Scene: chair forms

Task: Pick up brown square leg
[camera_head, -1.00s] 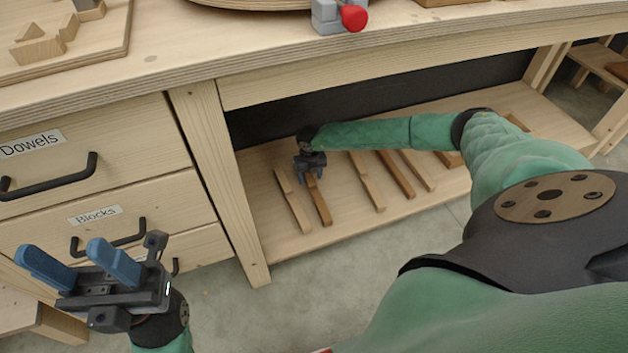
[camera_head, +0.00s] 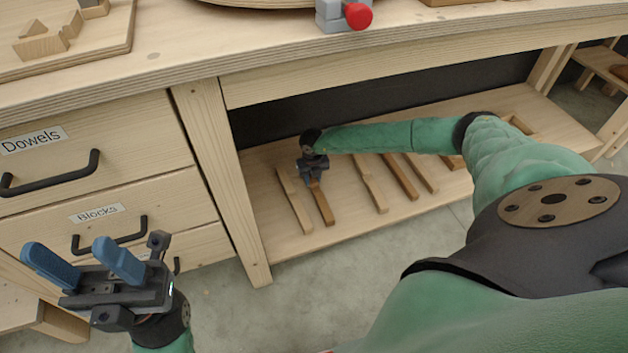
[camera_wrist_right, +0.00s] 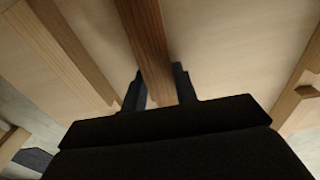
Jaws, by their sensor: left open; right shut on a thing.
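Several wooden legs lie on the low shelf (camera_head: 285,232) under the workbench. A brown leg (camera_head: 322,205) is second from the left, and my right gripper (camera_head: 315,180) is shut on its far part. In the right wrist view this brown leg (camera_wrist_right: 148,45) runs between the two fingers of the right gripper (camera_wrist_right: 160,88). I cannot tell whether the leg is lifted clear of the shelf. Another brown leg (camera_head: 400,177) lies further right. Paler legs (camera_head: 294,200) and (camera_head: 370,184) lie beside them. My left gripper (camera_head: 85,262) is open and empty in front of the drawers.
Drawers labelled Dowels (camera_head: 85,140) and Blocks (camera_head: 110,212) stand at the left, with black handles. The workbench top (camera_head: 230,60) overhangs the shelf. A bench post (camera_head: 222,180) stands left of the shelf. A red and grey clamp (camera_head: 343,15) is on the bench top.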

